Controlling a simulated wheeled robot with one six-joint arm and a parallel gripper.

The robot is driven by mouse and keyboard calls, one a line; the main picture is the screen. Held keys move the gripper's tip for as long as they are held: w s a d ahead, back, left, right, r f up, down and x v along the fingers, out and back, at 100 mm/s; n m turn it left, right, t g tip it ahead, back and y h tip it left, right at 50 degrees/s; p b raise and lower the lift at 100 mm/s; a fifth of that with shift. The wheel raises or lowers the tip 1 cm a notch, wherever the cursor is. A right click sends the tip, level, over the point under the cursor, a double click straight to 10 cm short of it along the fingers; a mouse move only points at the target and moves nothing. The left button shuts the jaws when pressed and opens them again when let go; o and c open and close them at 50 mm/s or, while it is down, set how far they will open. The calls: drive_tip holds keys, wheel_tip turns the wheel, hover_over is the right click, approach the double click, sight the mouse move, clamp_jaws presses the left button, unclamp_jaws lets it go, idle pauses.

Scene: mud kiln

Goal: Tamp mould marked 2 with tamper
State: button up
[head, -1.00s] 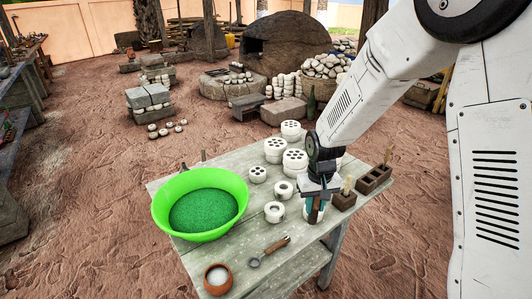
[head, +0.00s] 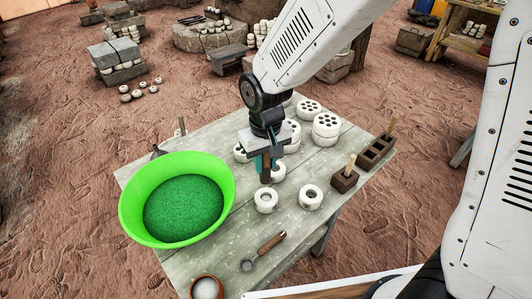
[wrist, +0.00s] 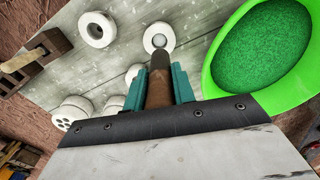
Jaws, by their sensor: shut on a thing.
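My gripper (head: 264,168) is shut on the brown handle of the tamper (head: 265,174), held over the table. In the wrist view the brown shaft (wrist: 158,92) sits between the teal fingers and points at a white ring mould (wrist: 158,38) with a grey centre. I cannot tell whether that grey is the tamper's foot or the mould's filling. In the head view this mould (head: 265,205) lies just below the tamper; contact is unclear. Another ring mould (head: 311,199) lies to its right, and a third (head: 278,173) just behind the tamper. No number marks are readable.
A green basin of green material (head: 130,210) stands left. Stacked white pieces with holes (head: 326,124) stand behind. Brown blocks (head: 345,182) with upright handles stand right.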

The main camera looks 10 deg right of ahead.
sight(267, 179)
drive_tip(key=shift+d+f, duration=0.1)
drive_tip(key=shift+f, duration=3.25)
drive_tip(key=shift+s, duration=0.15)
drive_tip(key=shift+f, duration=1.25)
drive_tip(key=shift+r, duration=4.3)
